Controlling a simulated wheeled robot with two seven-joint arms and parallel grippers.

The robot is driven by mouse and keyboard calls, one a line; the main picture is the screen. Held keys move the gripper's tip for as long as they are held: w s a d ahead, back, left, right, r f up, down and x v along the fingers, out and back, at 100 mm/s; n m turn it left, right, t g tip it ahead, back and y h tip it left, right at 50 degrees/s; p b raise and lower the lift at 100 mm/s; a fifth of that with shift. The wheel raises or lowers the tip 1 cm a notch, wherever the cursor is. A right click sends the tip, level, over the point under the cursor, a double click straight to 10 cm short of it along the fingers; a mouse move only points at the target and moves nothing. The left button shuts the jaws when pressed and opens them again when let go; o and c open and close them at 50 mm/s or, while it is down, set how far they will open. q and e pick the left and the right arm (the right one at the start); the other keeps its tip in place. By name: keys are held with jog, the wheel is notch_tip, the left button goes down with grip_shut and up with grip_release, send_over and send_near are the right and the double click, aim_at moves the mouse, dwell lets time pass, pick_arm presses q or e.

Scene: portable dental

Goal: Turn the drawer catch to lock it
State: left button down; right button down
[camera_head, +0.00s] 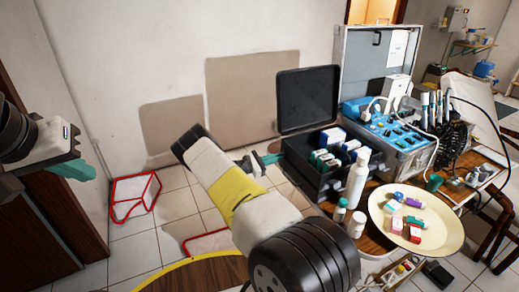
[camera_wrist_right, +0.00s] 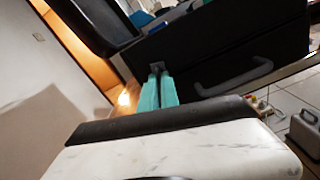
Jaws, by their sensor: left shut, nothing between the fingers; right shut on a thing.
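The black case (camera_head: 303,184) stands open on the wooden table, its lid (camera_head: 307,98) raised. In the right wrist view its dark front (camera_wrist_right: 225,45) fills the upper part, with a grey handle (camera_wrist_right: 235,82) on it. My right gripper (camera_head: 278,157) reaches the left side of the case. In the right wrist view its teal fingers (camera_wrist_right: 158,80) are shut on a small dark catch (camera_wrist_right: 157,67) on the case. The fingers partly hide the catch, so its turn angle is hard to tell. My left gripper (camera_head: 90,172) is shut and empty, far left, away from the case.
A white bottle (camera_head: 357,180) and a cream tray (camera_head: 448,245) with small boxes stand right of the case. A grey dental unit (camera_head: 405,135) is behind. Red-framed racks (camera_head: 135,197) stand on the floor at left. Open floor lies between the arms.

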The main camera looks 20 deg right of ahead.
jog(key=shift+n, duration=1.6)
jog(key=c, duration=1.6)
grip_release()
jog(key=shift+a, duration=0.15)
jog(key=a, duration=0.7)
jog(key=shift+s+a, duration=0.3)
